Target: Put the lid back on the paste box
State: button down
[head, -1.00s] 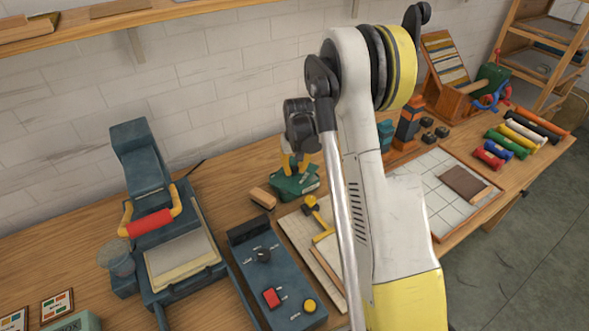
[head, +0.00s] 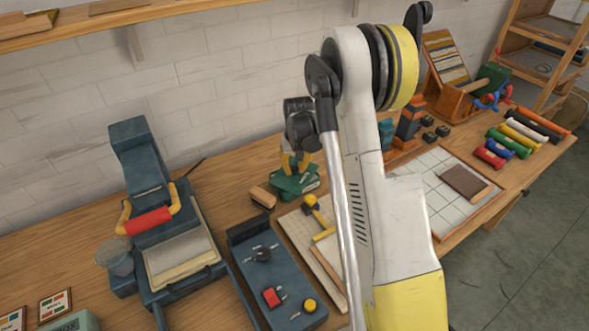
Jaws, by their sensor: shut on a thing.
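A dark green box (head: 297,188) stands on the bench near the wall, left of my arm; I take it to be the paste box. My gripper (head: 295,165), with yellow fingers pointing down, is right at its top. The fingers are shut on a green part there, which looks like the lid. The lid and box are alike in colour and small in view, so I cannot tell whether the lid is seated or just above the rim. My wrist hides some of the far side.
A wooden-backed brush or block (head: 263,197) lies just left of the green box. A dark control box (head: 278,277) and a press with a red handle (head: 160,240) stand nearer left. A yellow-handled tool (head: 318,213) lies on a board in front. Coloured rolls (head: 513,137) lie far right.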

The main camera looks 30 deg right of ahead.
dwell(0.3)
jog(key=c, duration=0.7)
grip_release()
jog(key=shift+o, duration=0.2)
jog(key=shift+r, duration=0.1)
jog(key=shift+r+p, duration=1.95)
jog(key=shift+r, duration=1.45)
jog(key=shift+c, duration=0.3)
grip_shut()
